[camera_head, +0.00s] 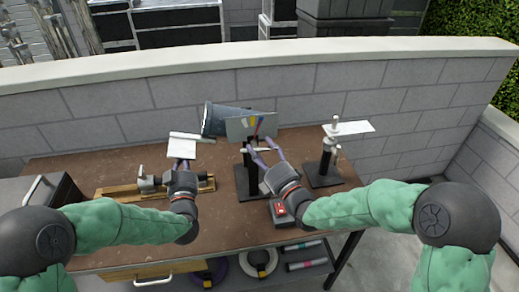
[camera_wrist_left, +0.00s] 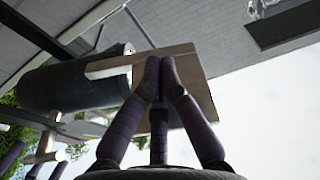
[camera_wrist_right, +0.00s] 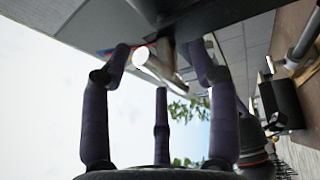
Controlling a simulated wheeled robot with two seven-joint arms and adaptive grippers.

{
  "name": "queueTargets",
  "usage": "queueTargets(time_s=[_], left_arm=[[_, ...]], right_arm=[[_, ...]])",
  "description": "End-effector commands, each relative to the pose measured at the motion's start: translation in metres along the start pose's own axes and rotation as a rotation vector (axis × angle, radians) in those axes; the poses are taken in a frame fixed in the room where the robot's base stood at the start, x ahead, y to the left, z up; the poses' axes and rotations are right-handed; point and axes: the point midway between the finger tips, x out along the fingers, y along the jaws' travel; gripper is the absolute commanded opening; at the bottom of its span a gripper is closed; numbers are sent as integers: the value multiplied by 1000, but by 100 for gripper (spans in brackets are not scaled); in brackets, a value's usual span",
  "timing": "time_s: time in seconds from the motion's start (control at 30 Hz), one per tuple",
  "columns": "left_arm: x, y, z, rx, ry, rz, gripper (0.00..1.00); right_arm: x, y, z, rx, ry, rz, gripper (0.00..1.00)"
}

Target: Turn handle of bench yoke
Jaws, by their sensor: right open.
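The bench yoke in the middle is a black stand with a dark upright plate (camera_head: 250,127) and a pale handle (camera_head: 257,149) sticking out to the side. My right gripper (camera_head: 262,154) is at this handle. In the right wrist view the fingers (camera_wrist_right: 165,62) are spread, with the white round handle end (camera_wrist_right: 150,60) between them, not clamped. My left gripper (camera_head: 182,168) is below a pale plate (camera_head: 181,148). In the left wrist view its fingertips (camera_wrist_left: 160,68) meet in front of a tan board (camera_wrist_left: 195,85); I cannot tell whether they pinch its edge.
A similar stand with a white plate (camera_head: 350,128) is at the right. A grey bucket (camera_head: 222,118) lies behind the middle stand. A wooden rail (camera_head: 125,192) is at the left, and a small red-and-grey box (camera_head: 280,212) near the front edge. A block wall (camera_head: 390,105) closes the back.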

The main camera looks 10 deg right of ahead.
Motion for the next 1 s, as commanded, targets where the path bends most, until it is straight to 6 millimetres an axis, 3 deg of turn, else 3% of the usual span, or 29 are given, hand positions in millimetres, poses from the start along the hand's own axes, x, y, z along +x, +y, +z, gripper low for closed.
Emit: queueTargets(time_s=[0.4,0.43,0.63,1.0], left_arm=[[0,0,-1,0,2,0,0],[0,0,-1,0,2,0,0],[0,0,-1,0,2,0,0],[0,0,-1,0,2,0,0]], right_arm=[[10,0,0,1,0,-1,60],[10,0,0,1,0,-1,57],[9,0,0,1,0,0,2],[10,0,0,32,-7,14,1]])
